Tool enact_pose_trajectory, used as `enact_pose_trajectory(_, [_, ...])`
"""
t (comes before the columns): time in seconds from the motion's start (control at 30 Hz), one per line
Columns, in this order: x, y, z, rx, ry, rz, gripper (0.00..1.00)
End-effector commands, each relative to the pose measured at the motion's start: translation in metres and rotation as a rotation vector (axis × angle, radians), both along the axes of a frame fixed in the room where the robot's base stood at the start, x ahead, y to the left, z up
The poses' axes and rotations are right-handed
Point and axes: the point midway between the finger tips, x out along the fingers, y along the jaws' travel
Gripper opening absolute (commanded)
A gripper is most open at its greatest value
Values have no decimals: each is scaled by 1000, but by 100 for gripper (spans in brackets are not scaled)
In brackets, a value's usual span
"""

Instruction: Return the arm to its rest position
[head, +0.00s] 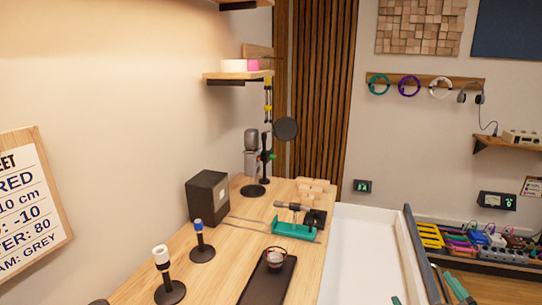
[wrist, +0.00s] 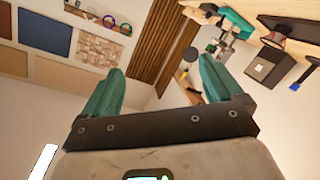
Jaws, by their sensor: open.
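My gripper (wrist: 160,78) shows in the wrist view with its two teal fingers spread wide apart. Nothing is between them; the wall and the wood slats show through the gap. In the head view, teal tips at the bottom right edge look like my gripper (head: 427,293), beside the white tray-like surface. Most of the arm is out of the head view. The wrist picture is turned over, with the desk and its items at the upper right.
The wooden desk (head: 213,273) holds a black box (head: 208,197), small stands, a teal holder (head: 294,230) and a dark tray (head: 262,288) with a glass. The white surface (head: 362,255) right of it is bare. A pedal rack (head: 480,243) stands at right.

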Motion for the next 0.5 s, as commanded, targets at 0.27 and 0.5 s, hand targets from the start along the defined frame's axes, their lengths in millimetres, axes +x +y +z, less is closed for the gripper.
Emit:
enact_pose_trajectory(0.27, [-89, 1, -153, 409, 503, -100, 93])
enact_pose_trajectory(0.5, [-174, 5, -221, 600, 827, -215, 93])
